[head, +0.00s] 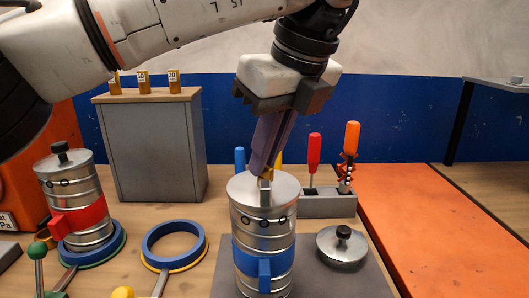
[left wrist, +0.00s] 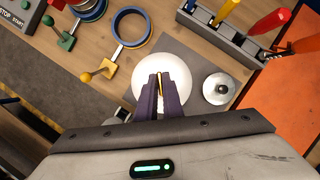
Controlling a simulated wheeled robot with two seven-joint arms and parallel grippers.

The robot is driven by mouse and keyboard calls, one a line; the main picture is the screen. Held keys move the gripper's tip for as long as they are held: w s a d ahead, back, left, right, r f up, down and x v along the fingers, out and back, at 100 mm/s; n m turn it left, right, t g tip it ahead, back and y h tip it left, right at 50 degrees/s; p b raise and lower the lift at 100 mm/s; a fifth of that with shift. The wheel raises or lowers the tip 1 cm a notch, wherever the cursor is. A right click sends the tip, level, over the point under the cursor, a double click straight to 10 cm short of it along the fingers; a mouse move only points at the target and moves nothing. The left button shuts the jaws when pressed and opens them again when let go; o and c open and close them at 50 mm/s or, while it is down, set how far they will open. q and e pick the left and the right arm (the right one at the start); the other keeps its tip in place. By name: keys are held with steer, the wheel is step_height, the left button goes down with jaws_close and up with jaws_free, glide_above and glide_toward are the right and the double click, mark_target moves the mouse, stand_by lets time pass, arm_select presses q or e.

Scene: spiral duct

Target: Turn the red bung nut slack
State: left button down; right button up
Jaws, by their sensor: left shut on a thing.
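A metal canister with a red band (head: 82,216) stands at the left, its top fitted with a black knob (head: 62,151). A second metal canister with a blue band (head: 264,262) stands upright at the centre. My left gripper (head: 266,178) points down at its top and is shut on a thin upright piece, which looks yellowish in the left wrist view (left wrist: 159,84). The fingers hide most of that piece, so I cannot tell whether it is fixed to the canister. My right gripper is not in view.
A round metal lid with a black knob (head: 342,246) lies right of the blue-banded canister. An empty blue ring (head: 172,242) is to its left. A rack (head: 328,204) of colored-handled tools and a grey cabinet (head: 155,150) stand behind. An orange panel (head: 440,235) lies right.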

arm_select(q)
steer(key=shift+n+g, duration=0.3)
steer(key=shift+n, duration=0.6)
steer(key=c, duration=1.9)
jaws_free()
steer(key=shift+y, duration=0.3)
steer(key=shift+r, duration=0.1)
